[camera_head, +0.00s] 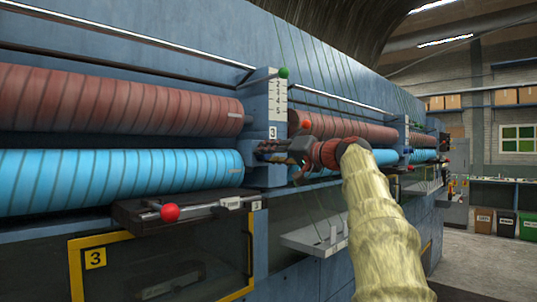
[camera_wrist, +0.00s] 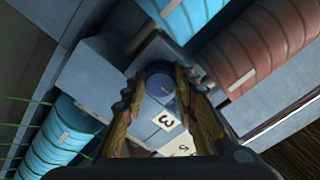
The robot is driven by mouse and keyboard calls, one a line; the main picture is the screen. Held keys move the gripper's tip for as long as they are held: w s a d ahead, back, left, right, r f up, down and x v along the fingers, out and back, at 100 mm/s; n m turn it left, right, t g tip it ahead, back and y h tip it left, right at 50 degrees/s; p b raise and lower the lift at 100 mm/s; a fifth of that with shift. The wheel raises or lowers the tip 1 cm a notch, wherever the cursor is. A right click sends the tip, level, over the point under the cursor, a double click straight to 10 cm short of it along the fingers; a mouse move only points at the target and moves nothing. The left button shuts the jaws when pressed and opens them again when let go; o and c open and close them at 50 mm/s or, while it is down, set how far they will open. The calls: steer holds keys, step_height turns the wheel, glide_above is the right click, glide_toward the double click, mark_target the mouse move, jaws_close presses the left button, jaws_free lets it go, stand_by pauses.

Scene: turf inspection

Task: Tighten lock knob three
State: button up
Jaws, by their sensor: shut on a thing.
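Lock knob three (camera_wrist: 160,83) is a round dark blue knob on the grey-blue bracket post, beside a white label "3" (camera_wrist: 167,121). In the wrist view my gripper (camera_wrist: 160,76) has one finger on each side of the knob and is shut on it. In the head view my gripper (camera_head: 268,150) reaches the post (camera_head: 264,105) just below its "3" label (camera_head: 272,132). My arm comes in from the lower right in a pale, ribbed cover.
Red rollers (camera_head: 120,102) and blue rollers (camera_head: 120,178) flank the post closely. A green-tipped lever (camera_head: 283,72) stands above it. A red-ball lever (camera_head: 170,212) sits on a ledge below. A yellow-framed window (camera_head: 160,262) marked 3 is lower left. Open floor lies at right.

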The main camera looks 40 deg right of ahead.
steer(key=shift+s+a+r, duration=0.1)
steer(key=shift+s+r, duration=0.05)
steer(key=shift+r, duration=0.25)
steer(key=o, duration=1)
steer(key=shift+f, duration=0.15)
steer(key=shift+o, duration=0.8)
steer(key=shift+f, duration=0.15)
steer(key=s+d, duration=0.1)
steer(key=s, duration=1)
steer(key=shift+s, duration=0.4)
steer(key=shift+d, duration=0.15)
